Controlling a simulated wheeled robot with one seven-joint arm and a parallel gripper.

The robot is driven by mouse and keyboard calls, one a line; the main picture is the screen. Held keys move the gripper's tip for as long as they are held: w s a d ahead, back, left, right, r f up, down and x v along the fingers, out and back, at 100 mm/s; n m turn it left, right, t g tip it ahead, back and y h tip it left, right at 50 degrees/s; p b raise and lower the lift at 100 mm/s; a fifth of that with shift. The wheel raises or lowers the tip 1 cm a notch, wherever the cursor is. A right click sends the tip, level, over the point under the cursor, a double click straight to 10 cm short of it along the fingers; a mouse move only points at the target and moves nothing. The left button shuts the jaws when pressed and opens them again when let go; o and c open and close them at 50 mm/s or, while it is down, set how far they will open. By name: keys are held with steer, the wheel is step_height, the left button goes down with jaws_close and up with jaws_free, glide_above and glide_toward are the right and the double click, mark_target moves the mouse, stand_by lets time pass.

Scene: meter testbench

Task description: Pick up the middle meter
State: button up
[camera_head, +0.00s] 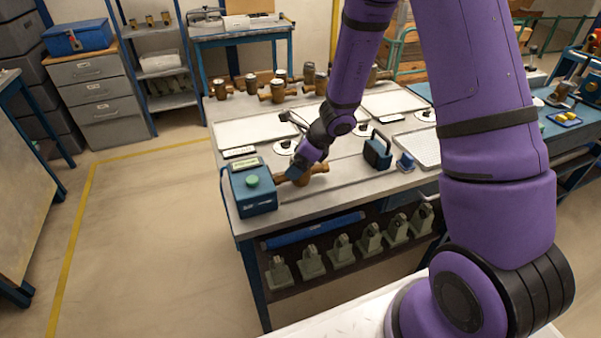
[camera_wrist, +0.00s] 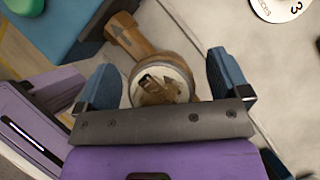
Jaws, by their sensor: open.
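A brass meter (camera_head: 319,168) with a round face lies near the front left of the bench, beside a blue box with a green button (camera_head: 253,184). In the wrist view this meter (camera_wrist: 160,62) sits between my two blue fingers, its pipe end with an arrow pointing to the upper left. My gripper (camera_head: 296,173) is open around it; it also shows in the wrist view (camera_wrist: 163,75). I cannot tell whether either finger touches it. My gripper hides part of the meter in the head view. Several other brass meters (camera_head: 277,91) stand along the back of the bench.
White trays (camera_head: 250,130) and round white discs (camera_head: 284,148) lie on the bench (camera_head: 300,203). A dark blue device (camera_head: 377,152) and a small blue item (camera_head: 405,162) stand to the right. Grey-green fixtures (camera_head: 311,262) fill the lower shelf. The floor at left is clear.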

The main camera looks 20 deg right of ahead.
steer(key=shift+a+f, duration=0.1)
steer(key=shift+f, duration=0.05)
steer(key=c, duration=1.5)
steer(key=shift+o, duration=0.2)
